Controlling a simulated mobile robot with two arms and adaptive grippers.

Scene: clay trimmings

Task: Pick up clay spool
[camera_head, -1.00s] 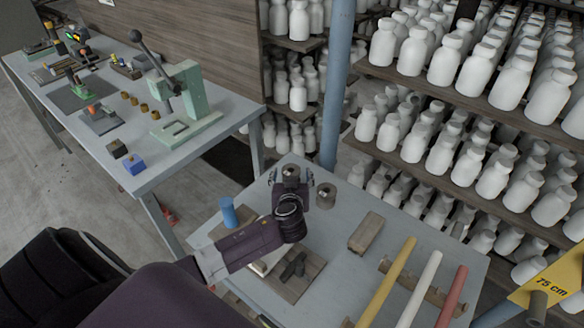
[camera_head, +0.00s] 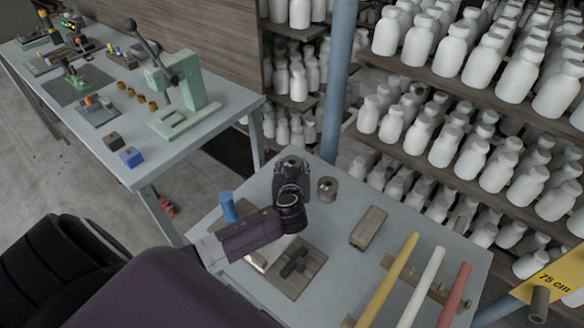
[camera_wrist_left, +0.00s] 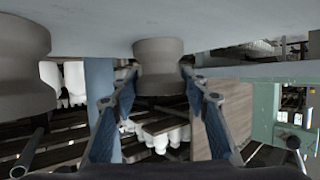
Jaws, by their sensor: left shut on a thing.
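A grey-brown clay spool (camera_head: 291,161) with a dark hole in its top stands at the far end of the near table. My left gripper (camera_head: 289,172) is shut on this spool and hides most of its lower part in the head view. In the left wrist view, which is upside down, the spool (camera_wrist_left: 158,54) sits between the two fingers against the tabletop. A second, similar spool (camera_head: 327,189) stands free just to the right; it also shows at the left of the left wrist view (camera_wrist_left: 20,70). My right gripper is not in view.
The near table (camera_head: 335,285) also holds a blue cylinder (camera_head: 228,206), a wooden block (camera_head: 369,227), a dark board (camera_head: 300,277), and yellow, white and red rods on a rack (camera_head: 430,290). Shelves of white bottles stand behind, beside a blue post (camera_head: 337,90).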

